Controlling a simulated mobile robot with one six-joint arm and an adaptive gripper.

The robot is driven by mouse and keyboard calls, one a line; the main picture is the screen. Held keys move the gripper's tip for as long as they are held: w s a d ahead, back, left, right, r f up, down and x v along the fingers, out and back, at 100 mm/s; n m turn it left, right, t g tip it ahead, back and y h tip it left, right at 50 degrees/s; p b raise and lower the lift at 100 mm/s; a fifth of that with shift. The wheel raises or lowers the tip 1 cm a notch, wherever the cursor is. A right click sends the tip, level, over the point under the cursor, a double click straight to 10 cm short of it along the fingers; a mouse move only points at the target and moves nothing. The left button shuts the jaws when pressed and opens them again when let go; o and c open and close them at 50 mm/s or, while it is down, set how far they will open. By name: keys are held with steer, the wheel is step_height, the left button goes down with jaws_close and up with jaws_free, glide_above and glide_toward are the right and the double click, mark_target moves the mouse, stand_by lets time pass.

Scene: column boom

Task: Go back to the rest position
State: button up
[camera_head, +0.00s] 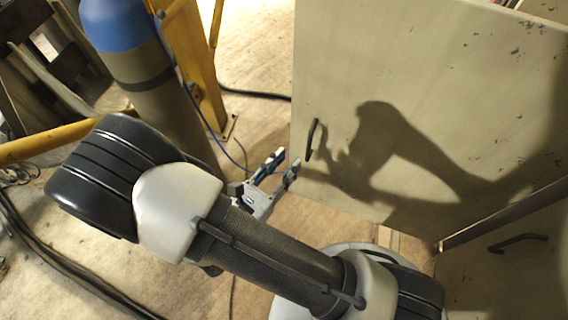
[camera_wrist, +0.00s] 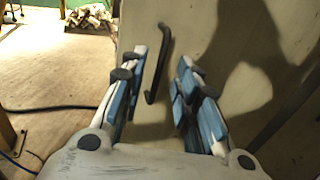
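My gripper (camera_head: 280,168) is open and empty in front of a pale cabinet door. In the wrist view its two blue-padded fingers (camera_wrist: 157,85) stand apart. A dark bar handle (camera_head: 313,139) on the door is just right of the fingertips in the head view. In the wrist view the handle (camera_wrist: 160,62) shows between the fingers and beyond them, and I see no contact. My arm reaches across the lower middle of the head view.
The pale door (camera_head: 420,90) stands at the right with my arm's shadow on it. A second panel with a dark handle (camera_head: 517,242) is at lower right. A blue-topped cylinder (camera_head: 150,95) and yellow rails (camera_head: 45,140) stand at left. Cables (camera_head: 60,262) lie on the floor.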

steer(key=shift+d, duration=0.1)
steer(key=s+d+r+m+g+y+b, duration=0.1)
steer(key=s+d+r+m+g+b, duration=0.2)
steer(key=d+m+g, duration=0.5)
steer(key=s+d+r+m+g+y+b, duration=0.1)
steer(key=s+d+r+m+g, duration=0.2)
steer(key=s+d+m+g, duration=0.45)
steer(key=a+r+m+t+y+b, duration=0.3)
steer(key=m+y, duration=0.6)
steer(key=m, duration=0.3)
steer(key=shift+s+r+m+t+b, duration=0.45)
steer(key=shift+r+t, duration=0.6)
steer(key=shift+t, duration=0.6)
steer(key=shift+a, duration=0.15)
